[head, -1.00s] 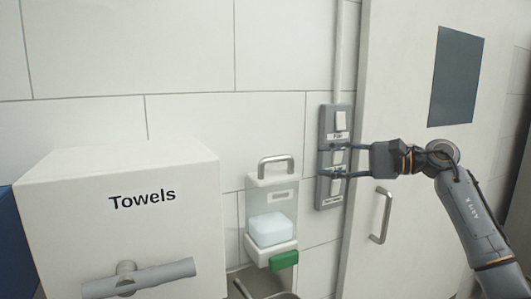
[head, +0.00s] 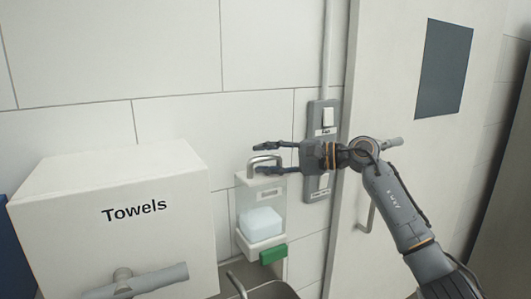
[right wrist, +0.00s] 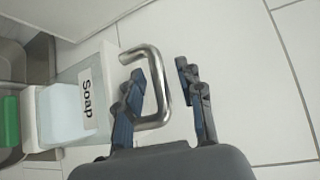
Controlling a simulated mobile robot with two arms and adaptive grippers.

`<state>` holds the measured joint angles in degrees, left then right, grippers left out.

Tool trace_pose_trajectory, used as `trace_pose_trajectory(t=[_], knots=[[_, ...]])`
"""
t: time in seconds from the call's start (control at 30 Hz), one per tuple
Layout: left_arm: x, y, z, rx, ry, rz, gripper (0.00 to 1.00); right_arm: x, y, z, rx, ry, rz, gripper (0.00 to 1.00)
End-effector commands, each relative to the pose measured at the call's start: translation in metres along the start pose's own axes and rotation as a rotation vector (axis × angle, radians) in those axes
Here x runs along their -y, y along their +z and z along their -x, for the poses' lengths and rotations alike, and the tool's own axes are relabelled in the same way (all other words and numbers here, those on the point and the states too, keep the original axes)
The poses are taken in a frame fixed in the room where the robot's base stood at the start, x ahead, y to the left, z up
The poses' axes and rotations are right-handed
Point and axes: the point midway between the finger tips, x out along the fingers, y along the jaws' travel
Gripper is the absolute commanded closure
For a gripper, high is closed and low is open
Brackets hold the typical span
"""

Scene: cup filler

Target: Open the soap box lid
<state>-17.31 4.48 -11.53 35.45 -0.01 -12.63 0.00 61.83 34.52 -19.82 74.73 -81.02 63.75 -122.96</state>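The soap box (head: 246,198) is a clear-fronted wall dispenser with a pale block inside, a metal loop handle (head: 277,158) on top and a green tab at the bottom. My right gripper (head: 259,158) is open, its two fingers pointing left at the handle's height and overlapping it. In the right wrist view, the box's "Soap" label (right wrist: 87,98) faces sideways. The handle's outer bar (right wrist: 163,88) shows between the open fingers (right wrist: 160,72). One finger overlaps the loop; contact cannot be told. The lid looks closed. My left gripper is out of view.
A white towel box (head: 115,225) with a grey handle stands left of the soap box. A switch panel (head: 327,115) is on the wall behind my right gripper. A door (head: 390,60) is at right. A metal basin (head: 272,290) lies below.

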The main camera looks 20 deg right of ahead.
Motion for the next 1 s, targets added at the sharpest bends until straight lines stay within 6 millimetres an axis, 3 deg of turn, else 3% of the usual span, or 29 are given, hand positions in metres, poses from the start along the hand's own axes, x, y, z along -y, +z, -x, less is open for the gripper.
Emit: trace_pose_trajectory(t=[0.33,0.5,1.0], knots=[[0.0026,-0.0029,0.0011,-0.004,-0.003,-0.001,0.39,-0.0008,-0.0004,-0.0036,-0.001,0.0,-0.001,0.65],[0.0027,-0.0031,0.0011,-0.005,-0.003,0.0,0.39,-0.0007,-0.0003,-0.0035,-0.001,0.0,-0.001,0.99],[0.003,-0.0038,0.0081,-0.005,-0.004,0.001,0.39,0.0038,-0.0009,-0.0043,0.0,0.029,-0.029,1.0]])
